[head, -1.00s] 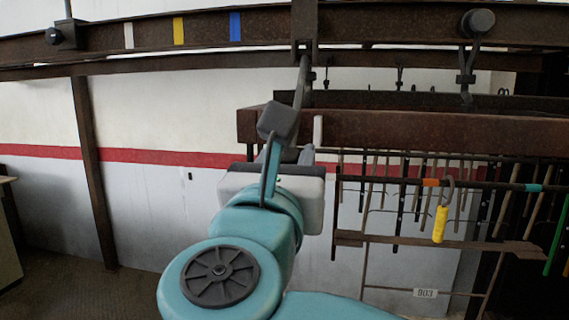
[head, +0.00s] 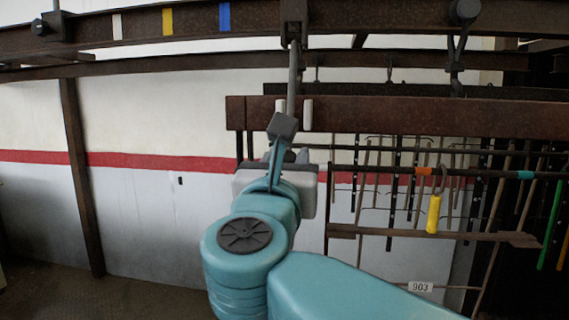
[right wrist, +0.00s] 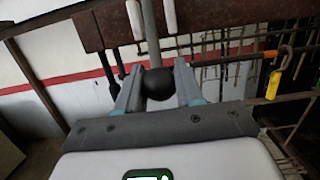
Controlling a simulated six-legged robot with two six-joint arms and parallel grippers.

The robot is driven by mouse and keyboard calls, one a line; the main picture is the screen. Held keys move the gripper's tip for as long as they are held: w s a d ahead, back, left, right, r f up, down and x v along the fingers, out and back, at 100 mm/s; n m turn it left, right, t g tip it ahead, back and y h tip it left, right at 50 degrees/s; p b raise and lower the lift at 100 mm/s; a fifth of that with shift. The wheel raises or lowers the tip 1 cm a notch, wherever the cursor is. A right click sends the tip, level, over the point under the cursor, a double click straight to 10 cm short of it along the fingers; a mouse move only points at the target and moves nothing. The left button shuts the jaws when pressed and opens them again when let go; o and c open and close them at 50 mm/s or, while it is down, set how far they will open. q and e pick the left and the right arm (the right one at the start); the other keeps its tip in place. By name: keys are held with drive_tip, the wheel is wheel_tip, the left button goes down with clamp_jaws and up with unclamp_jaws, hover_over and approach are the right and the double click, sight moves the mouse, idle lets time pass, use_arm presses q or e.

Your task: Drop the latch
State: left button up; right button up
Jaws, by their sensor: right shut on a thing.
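A grey latch lever (head: 292,85) hangs from a dark bracket (head: 293,22) on the overhead rail, close to upright. Its rod also shows in the right wrist view (right wrist: 151,38), ending in a black ball knob (right wrist: 158,85). My right gripper (right wrist: 158,88) is shut on the knob, one finger on each side. In the head view my right gripper (head: 288,157) is mid-picture, below the bracket, and its own body hides the knob there. The lever's upper joint is too small to read clearly. My left gripper is not in view.
A rusty rail (head: 400,28) with white, yellow and blue marks crosses the top. A brown beam (head: 420,115) runs behind the lever, with pale pegs near it. A yellow-handled hook (head: 433,213) hangs on a tool rack at the right. A post (head: 82,190) stands left.

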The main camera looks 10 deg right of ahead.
drive_tip(key=w, duration=0.1)
drive_tip(key=w+d, duration=0.1)
drive_tip(key=w+f, duration=0.1)
drive_tip(key=w, duration=0.1)
drive_tip(key=shift+d+f, duration=0.1)
drive_tip(key=shift+d, duration=0.1)
drive_tip(key=shift+w+d+f+p, duration=0.1)
drive_tip(key=shift+w+d, duration=0.1)
drive_tip(key=shift+w, duration=0.45)
drive_tip(key=shift+w+d+p, duration=0.1)
drive_tip(key=shift+w+d, duration=0.1)
drive_tip(key=shift+w, duration=0.5)
drive_tip(key=shift+w+d+f+p, duration=0.1)
drive_tip(key=shift+w+d, duration=0.1)
drive_tip(key=shift+w, duration=0.45)
drive_tip(key=o, duration=0.9)
drive_tip(key=b+v, duration=0.2)
drive_tip(key=v, duration=0.1)
drive_tip(key=r+b+v, duration=0.1)
drive_tip(key=v, duration=0.3)
drive_tip(key=shift+s+r+b, duration=0.15)
drive_tip(key=shift+r+b, duration=0.15)
drive_tip(key=shift+b, duration=0.1)
